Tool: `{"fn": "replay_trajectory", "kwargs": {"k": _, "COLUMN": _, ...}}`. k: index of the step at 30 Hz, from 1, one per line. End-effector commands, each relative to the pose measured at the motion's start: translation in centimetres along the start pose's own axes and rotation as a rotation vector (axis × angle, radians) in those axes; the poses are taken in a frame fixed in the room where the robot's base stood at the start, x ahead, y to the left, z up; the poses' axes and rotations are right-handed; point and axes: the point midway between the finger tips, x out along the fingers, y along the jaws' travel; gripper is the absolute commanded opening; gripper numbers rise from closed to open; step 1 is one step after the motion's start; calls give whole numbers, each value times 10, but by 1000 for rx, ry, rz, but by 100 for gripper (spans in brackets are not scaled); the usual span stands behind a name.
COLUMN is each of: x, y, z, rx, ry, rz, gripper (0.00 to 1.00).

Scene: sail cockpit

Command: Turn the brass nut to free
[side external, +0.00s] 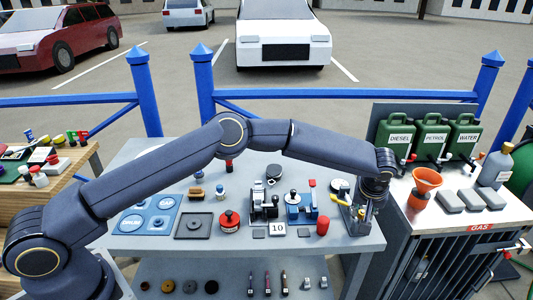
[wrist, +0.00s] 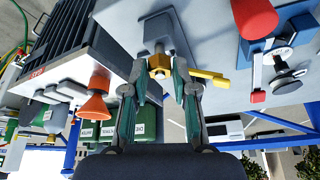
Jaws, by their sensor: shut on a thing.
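The brass nut (wrist: 160,63) shows in the wrist view on the front of a grey fitting (wrist: 157,28). My gripper (wrist: 159,72) has its two green-padded fingers on either side of the nut and is shut on it. A yellow lever (wrist: 210,76) sticks out just right of the fingers in the wrist view. In the side view my gripper (side external: 360,206) is low at the right end of the grey bench, beside the yellow lever (side external: 367,214). The nut cannot be made out clearly there, as the gripper and fitting crowd it.
A red cylinder (side external: 323,225) and a blue device (side external: 299,207) stand left of my gripper. To the right, across a gap, an orange funnel (side external: 425,185) and grey blocks sit on another counter (side external: 398,202). The bench's front edge (side external: 230,248) is close.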

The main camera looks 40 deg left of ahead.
Motion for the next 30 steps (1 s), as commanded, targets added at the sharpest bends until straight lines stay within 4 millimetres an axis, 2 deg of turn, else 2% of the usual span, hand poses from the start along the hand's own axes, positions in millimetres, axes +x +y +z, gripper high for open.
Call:
{"fn": "replay_trajectory", "kwargs": {"k": 10, "x": 0, "y": 4, "z": 0, "rx": -294, "ry": 1, "rz": -119, "gripper": 0}}
{"fn": "replay_trajectory", "kwargs": {"k": 24, "x": 0, "y": 3, "z": 0, "rx": -348, "ry": 0, "rz": -142, "gripper": 0}}
{"fn": "replay_trajectory", "kwargs": {"k": 25, "x": 0, "y": 3, "z": 0, "rx": -348, "ry": 0, "rz": -142, "gripper": 30}}
{"fn": "replay_trajectory", "kwargs": {"k": 30, "x": 0, "y": 3, "z": 0, "rx": -347, "ry": 0, "rz": -142, "gripper": 47}}
